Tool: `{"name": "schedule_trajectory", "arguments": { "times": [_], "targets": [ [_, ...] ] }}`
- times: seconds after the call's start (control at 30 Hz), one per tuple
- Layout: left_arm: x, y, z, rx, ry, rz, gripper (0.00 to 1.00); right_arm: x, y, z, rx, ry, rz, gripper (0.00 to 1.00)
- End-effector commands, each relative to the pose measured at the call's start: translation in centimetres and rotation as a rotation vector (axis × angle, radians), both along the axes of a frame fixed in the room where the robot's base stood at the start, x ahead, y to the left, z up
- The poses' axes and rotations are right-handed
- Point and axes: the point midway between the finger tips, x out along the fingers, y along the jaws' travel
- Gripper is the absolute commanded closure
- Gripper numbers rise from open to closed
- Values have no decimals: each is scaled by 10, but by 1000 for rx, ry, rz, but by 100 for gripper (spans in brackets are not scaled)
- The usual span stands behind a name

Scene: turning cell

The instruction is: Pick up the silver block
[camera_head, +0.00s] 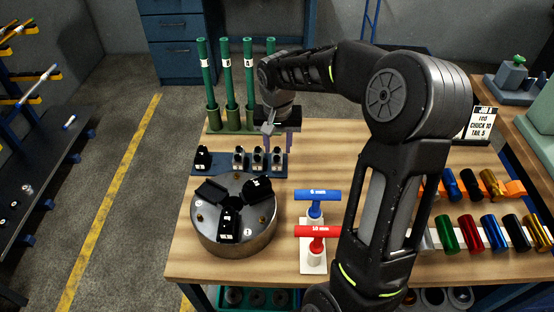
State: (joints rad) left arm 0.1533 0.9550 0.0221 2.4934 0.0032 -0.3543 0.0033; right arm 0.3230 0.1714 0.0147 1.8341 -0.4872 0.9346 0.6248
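A black block (202,159) stands at the holder's left end. My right gripper (278,147) points down over the right end of the row, its two thin fingers apart. The fingertips are close to the right silver block; I cannot tell whether they touch it. My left gripper is not in view.
A round metal chuck (207,229) with black jaws stands just in front of the holder. Green rods (226,75) stand upright behind it. Blue (316,196) and red (318,231) T-handles stand to the right. Coloured cylinders (467,232) lie at the right.

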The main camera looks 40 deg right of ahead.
Motion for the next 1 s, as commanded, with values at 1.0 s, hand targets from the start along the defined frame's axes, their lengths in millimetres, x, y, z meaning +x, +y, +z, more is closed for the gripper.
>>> {"name": "schedule_trajectory", "arguments": {
  "times": [1.0],
  "targets": [
    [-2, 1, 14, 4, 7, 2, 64, 7, -3, -51, 0, 0, 1, 62]
  ]
}}
